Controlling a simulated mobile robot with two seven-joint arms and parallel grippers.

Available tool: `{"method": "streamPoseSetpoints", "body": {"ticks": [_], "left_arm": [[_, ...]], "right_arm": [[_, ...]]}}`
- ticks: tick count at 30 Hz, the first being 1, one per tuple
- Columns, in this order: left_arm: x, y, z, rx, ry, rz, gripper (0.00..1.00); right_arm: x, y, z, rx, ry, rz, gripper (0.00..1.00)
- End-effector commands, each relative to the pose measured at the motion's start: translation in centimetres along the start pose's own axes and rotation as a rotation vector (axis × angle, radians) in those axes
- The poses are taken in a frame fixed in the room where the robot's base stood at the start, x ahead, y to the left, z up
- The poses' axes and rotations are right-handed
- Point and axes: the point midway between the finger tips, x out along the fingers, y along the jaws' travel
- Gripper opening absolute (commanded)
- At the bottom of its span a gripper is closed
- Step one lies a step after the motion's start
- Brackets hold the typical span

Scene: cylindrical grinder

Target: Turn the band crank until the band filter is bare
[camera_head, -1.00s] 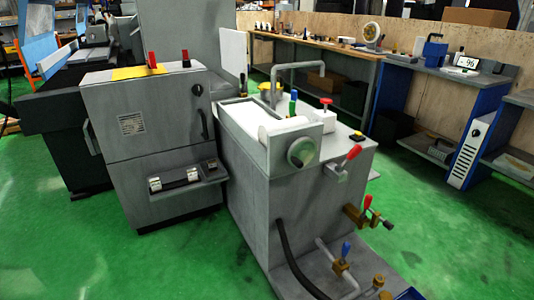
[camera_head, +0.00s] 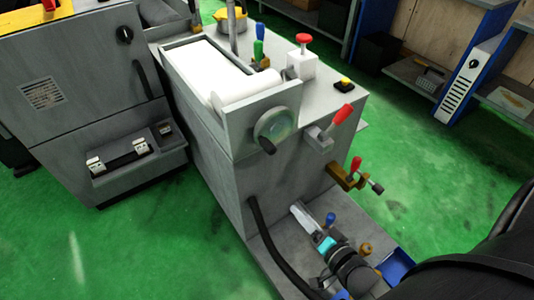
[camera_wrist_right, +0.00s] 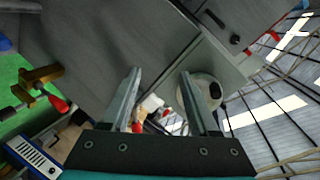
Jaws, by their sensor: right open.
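The band crank (camera_head: 273,130) is a round grey-green disc with a dark handle knob at its lower edge, on the front of the grey filter tank. The white band filter (camera_head: 205,68) lies in the tank's tray, with a white roll (camera_head: 243,88) at its near end. My right gripper (camera_head: 297,211) is open and empty, below the crank and apart from it. In the right wrist view the open fingers (camera_wrist_right: 159,75) point up, and the crank disc (camera_wrist_right: 197,92) shows partly behind one finger, with its dark knob (camera_wrist_right: 215,90). My left gripper is not seen.
A red-handled valve (camera_head: 323,133) sits right of the crank. A brass valve (camera_head: 347,178) with a red handle sticks out below it. A black hose (camera_head: 265,235) runs down the tank front.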

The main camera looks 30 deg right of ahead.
Motion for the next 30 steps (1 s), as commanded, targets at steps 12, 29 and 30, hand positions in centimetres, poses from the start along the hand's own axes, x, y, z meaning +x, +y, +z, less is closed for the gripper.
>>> {"method": "streamPoseSetpoints", "body": {"ticks": [12, 29, 30], "left_arm": [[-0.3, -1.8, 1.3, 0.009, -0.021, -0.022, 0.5], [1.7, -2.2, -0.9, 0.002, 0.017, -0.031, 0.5], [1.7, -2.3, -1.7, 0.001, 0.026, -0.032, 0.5]], "right_arm": [[-2.1, -9.8, -5.9, 0.261, 0.044, -0.291, 0.61], [6.5, -12.3, -6.6, 0.264, 0.044, -0.296, 0.61], [7.1, -12.5, -6.6, 0.264, 0.044, -0.296, 0.61]]}}
